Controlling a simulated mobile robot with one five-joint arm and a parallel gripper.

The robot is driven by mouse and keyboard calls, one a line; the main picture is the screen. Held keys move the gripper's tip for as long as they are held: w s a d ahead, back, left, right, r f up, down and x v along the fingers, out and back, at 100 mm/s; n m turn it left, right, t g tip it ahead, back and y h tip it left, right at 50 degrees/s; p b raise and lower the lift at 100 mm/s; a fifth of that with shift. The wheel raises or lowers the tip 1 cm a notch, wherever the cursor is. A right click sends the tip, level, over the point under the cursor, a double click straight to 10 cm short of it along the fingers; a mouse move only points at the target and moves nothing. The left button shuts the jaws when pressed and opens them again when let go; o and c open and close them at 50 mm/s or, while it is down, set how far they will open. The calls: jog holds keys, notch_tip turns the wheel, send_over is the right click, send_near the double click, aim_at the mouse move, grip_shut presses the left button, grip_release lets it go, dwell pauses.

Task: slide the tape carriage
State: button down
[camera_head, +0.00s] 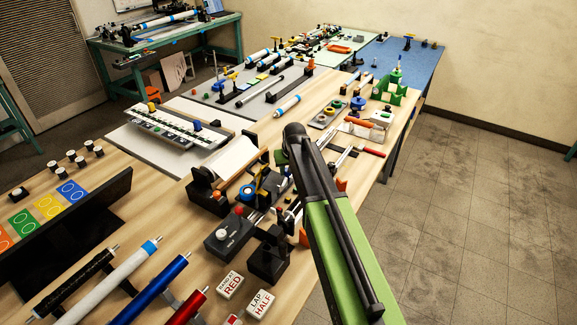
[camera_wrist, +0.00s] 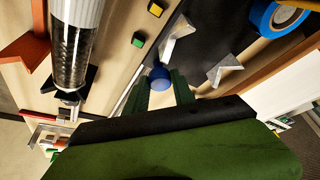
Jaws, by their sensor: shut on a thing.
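In the wrist view, my gripper (camera_wrist: 165,92) has its two dark green fingers on either side of a round blue knob (camera_wrist: 159,74). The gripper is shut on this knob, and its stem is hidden. The knob stands beside a thin pale rod and a dark strip. I cannot tell how much of the tape carriage lies beneath it. A blue tape roll (camera_wrist: 277,18) is at the top right of the wrist view, apart from the fingers. It also appears in the head view (camera_head: 248,193), left of my arm. My fingertips are hidden there behind my arm.
A dark woven tube with a white end (camera_wrist: 75,45) lies close left of the fingers. Two pale V-shaped pieces (camera_wrist: 178,42) (camera_wrist: 224,70) stand nearby. Floor right of the bench is clear.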

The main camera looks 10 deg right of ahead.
jog(key=shift+s+a, duration=0.1)
jog(key=shift+a, duration=0.05)
jog(key=c, duration=1.1)
grip_release()
jog(key=shift+o, duration=0.2)
jog(key=shift+r, duration=0.1)
jog(key=shift+s+r+p, duration=0.1)
jog(key=shift+r+p, duration=0.25)
jog(key=shift+p, duration=0.15)
jog(key=p+v, duration=1.5)
jog(key=v, duration=0.1)
jog(key=shift+s+r, duration=0.2)
